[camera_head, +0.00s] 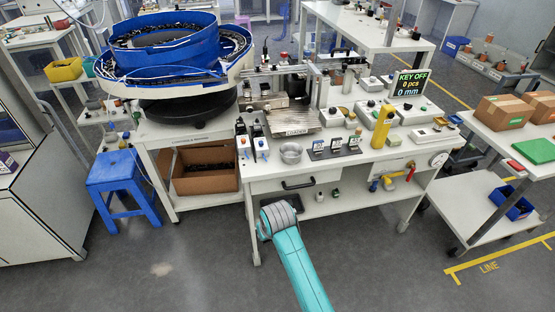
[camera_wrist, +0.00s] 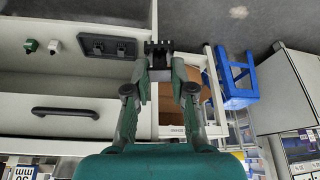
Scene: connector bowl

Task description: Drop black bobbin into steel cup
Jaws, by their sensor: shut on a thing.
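My gripper (camera_wrist: 160,68) is shut on the black bobbin (camera_wrist: 158,46), which sits between the fingertips in the wrist view. The steel cup (camera_head: 291,152) stands upright near the front edge of the white workbench (camera_head: 262,176) in the head view, left of a row of small cards. The cup does not show in the wrist view. In the head view my arm reaches up to just in front of the bench; my gripper and the bobbin cannot be made out there.
A drawer (camera_head: 300,183) is below the bench top. A yellow cylinder (camera_head: 383,126) stands to the right. A blue stool (camera_head: 118,181) and a cardboard box (camera_head: 205,181) are left.

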